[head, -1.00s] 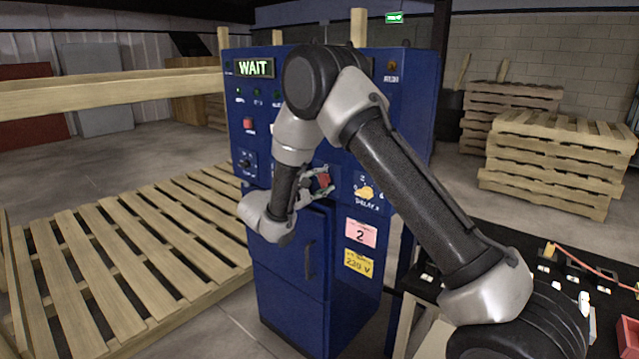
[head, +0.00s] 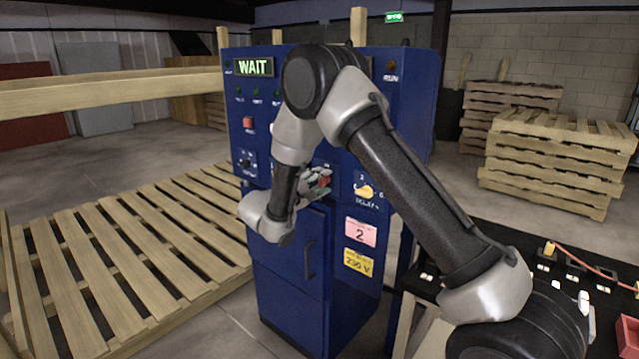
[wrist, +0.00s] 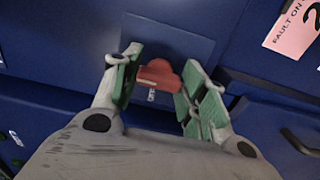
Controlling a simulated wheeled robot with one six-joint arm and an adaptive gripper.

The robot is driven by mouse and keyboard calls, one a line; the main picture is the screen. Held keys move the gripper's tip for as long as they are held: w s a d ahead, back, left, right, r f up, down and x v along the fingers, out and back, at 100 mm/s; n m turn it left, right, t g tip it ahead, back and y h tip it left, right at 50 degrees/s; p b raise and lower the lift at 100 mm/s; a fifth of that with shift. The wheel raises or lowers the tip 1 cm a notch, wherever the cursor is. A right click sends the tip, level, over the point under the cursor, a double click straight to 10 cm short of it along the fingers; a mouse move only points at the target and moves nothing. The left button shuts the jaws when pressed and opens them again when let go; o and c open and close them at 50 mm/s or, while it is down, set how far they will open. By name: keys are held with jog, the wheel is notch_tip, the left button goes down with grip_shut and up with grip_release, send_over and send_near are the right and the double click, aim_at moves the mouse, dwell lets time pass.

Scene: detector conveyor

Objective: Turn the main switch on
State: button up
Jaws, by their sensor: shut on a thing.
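A blue control cabinet (head: 290,280) stands in the middle of the head view. On its front is a red switch handle (head: 325,182), which also shows in the wrist view (wrist: 159,74). I take it to be the main switch; the lettering by it is mostly hidden. My gripper (head: 319,183) is at the cabinet front, shut on the red handle. In the wrist view its green-padded fingers (wrist: 163,84) stand on either side of the handle. The handle's exact angle is hard to tell. The cabinet's display (head: 254,67) reads WAIT.
A yellow knob (head: 364,191) marked DELAY sits right of my gripper. A red button (head: 247,123) and a black knob (head: 246,162) are on the panel's left. A door handle (head: 309,259) is below. A wooden pallet (head: 130,260) lies to the left.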

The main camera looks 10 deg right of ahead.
jog(key=shift+f, duration=0.1)
jog(key=o, duration=1)
jog(key=shift+a, duration=0.1)
jog(key=v, duration=1.2)
